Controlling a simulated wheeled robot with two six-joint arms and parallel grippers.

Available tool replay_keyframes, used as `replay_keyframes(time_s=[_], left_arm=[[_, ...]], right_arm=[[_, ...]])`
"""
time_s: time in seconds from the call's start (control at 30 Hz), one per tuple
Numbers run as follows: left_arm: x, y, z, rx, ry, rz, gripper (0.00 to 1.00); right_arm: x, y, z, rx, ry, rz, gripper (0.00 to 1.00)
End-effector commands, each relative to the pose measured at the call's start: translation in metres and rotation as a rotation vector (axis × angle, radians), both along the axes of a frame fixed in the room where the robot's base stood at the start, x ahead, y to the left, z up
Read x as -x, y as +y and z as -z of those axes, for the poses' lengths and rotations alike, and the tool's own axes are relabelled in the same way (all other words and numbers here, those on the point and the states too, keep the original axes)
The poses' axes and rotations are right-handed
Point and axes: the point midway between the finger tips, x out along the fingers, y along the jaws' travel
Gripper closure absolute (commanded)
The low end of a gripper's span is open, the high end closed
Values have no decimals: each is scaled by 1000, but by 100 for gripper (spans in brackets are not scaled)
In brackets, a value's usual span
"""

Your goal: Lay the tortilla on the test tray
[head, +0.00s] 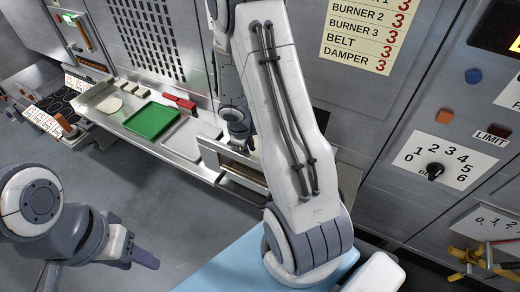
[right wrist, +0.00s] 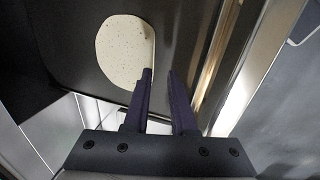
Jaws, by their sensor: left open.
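A pale, speckled, roundish tortilla (right wrist: 123,48) lies over a dark surface in the right wrist view. My right gripper (right wrist: 160,74) is open there, its dark fingers a little apart, with the left fingertip at the tortilla's right edge. I cannot tell whether it touches. In the head view, my right gripper is mostly hidden beyond its arm, near a metal slot. A pale flat disc (head: 110,105) lies at the left end of the metal counter, left of a green tray (head: 152,120). I cannot tell which is the test tray. My left gripper (head: 148,260) is open and empty at lower left.
A red object (head: 180,102) lies behind the green tray on the metal counter (head: 190,151). Labelled cards (head: 42,121) stand at far left. A panel with a dial (head: 435,172) is at right. The floor between is clear.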

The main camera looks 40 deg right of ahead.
Motion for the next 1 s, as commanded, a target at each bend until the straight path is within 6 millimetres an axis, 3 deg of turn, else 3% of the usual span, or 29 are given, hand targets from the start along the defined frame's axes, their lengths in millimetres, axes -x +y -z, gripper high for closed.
replay_keyframes(time_s=[0.33,0.4,0.77,1.0], left_arm=[[0,0,9,0,0,0,50],[0,0,10,0,0,0,50],[0,0,8,0,0,0,50],[0,0,-24,0,0,0,50]], right_arm=[[17,35,-14,0,0,-2,76],[20,40,-16,-1,0,-3,80],[22,46,-17,-7,2,-6,81],[27,58,-59,-7,-1,-7,80]])
